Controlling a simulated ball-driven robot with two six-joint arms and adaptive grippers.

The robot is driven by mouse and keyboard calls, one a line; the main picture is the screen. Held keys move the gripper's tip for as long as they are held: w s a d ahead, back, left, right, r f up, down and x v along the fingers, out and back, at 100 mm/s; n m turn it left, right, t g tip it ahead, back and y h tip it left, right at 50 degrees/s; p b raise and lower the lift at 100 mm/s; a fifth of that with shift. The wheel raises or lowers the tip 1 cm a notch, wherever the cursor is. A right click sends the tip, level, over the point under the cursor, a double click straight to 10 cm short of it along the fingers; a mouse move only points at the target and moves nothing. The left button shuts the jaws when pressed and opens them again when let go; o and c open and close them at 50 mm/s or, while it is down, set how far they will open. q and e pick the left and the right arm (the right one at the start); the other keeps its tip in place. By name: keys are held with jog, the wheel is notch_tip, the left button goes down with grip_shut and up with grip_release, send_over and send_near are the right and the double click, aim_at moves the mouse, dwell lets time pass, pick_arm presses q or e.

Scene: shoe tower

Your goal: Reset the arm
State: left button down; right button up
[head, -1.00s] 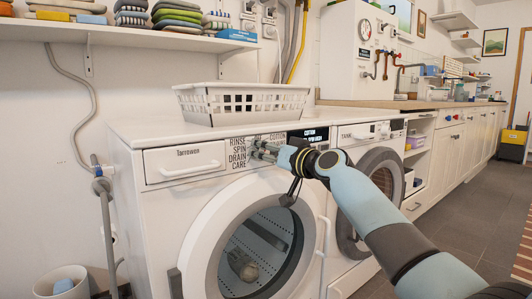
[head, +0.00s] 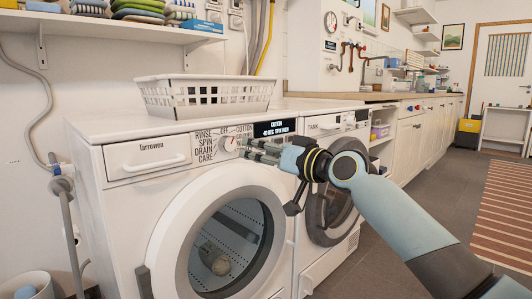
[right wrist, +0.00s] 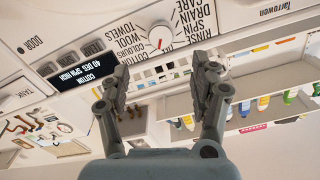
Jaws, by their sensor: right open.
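My right gripper (head: 250,150) is in front of the washing machine's control panel, just right of and below the white dial (head: 228,144). Its two fingers are apart with nothing between them. The right wrist view shows the picture upside down, with the open fingers (right wrist: 162,78) below the dial (right wrist: 160,38), apart from it. The dial has a red pointer mark. The lit display (head: 275,128) reads cotton, 40 deg, spin high. My right arm comes in from the lower right. My left gripper is in no view.
A white basket (head: 205,112) stands on top of the washer (head: 130,130). The round washer door (head: 165,240) is closed, with something grey behind its glass. A second machine (head: 330,120) stands to the right. Open floor (head: 450,205) lies at the right.

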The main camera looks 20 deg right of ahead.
jog(key=shift+s+d, duration=0.2)
jog(key=shift+s, duration=0.5)
jog(key=shift+f, duration=0.1)
jog(key=s+a+f+g+h, duration=0.1)
jog(key=s+f+g, duration=0.3)
jog(key=s+f, duration=1)
jog(key=s+a+f+g+h, duration=0.2)
jog(key=s+f+g, duration=0.2)
jog(key=s+f, duration=0.95)
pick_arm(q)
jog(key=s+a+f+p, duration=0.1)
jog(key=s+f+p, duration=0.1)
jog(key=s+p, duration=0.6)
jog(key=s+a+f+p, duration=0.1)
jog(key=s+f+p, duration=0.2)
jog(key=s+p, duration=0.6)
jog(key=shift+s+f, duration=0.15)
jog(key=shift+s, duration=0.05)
pick_arm(e)
jog(key=s+d+f+g+h, duration=0.1)
jog(key=s+f, duration=0.5)
jog(key=s, duration=0.6)
jog(key=s+d+f+g+h, duration=0.1)
jog(key=s+d+f+g, duration=0.3)
jog(key=s, duration=0.8)
jog(key=s+d+f+g+h, duration=0.2)
jog(key=s+f, duration=0.6)
jog(key=s, duration=0.5)
jog(key=shift+d+f+g, duration=0.4)
jog(key=shift+g, duration=0.4)
